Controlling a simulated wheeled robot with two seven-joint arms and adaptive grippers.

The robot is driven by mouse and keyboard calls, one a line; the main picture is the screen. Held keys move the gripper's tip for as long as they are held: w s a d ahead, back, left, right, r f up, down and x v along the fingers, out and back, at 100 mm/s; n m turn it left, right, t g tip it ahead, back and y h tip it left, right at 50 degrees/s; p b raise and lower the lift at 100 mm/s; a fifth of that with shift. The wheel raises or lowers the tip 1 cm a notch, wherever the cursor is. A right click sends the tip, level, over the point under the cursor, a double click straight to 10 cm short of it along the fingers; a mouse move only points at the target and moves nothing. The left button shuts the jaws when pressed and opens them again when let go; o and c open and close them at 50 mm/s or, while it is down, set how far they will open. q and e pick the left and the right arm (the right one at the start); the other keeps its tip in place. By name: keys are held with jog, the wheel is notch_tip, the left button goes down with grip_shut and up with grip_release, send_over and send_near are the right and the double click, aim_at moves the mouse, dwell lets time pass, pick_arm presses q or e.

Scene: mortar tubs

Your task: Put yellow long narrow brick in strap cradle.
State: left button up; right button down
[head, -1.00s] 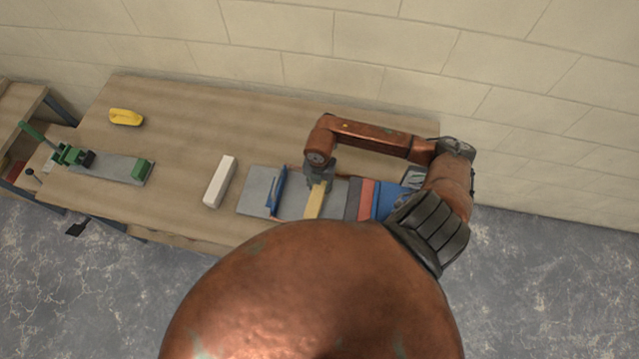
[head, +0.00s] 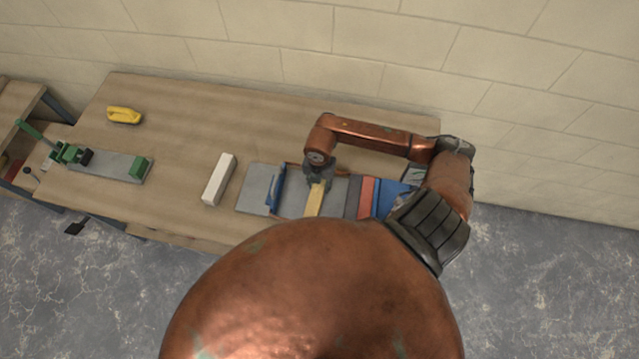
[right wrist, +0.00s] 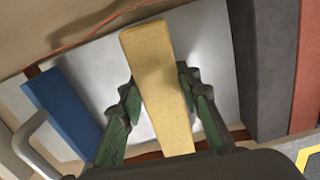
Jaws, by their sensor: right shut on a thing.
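The yellow long narrow brick (head: 314,202) is held in my right gripper (head: 318,180). In the right wrist view the brick (right wrist: 160,85) lies between the green-padded fingers (right wrist: 162,100), its far end reaching beyond them. The brick is over the light grey plate (head: 254,190) of what looks like the strap cradle, with a blue upright bar (head: 277,188) to its left and a dark grey block (right wrist: 262,70) to its right. Reddish-brown strap pieces (right wrist: 150,156) show at the plate's edges. I cannot tell whether the brick touches the plate. My left gripper is not in view.
A white block (head: 219,180) stands left of the plate. Red (head: 366,196) and blue (head: 390,200) blocks are close on the right. A green clamp fixture (head: 72,154) and a yellow handled object (head: 124,115) are farther left. The table's back middle is clear.

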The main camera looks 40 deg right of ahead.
jog(key=c, duration=1.3)
grip_release()
jog(key=shift+f, duration=0.1)
notch_tip(320, 180, up, 12)
jog(key=shift+r, duration=0.1)
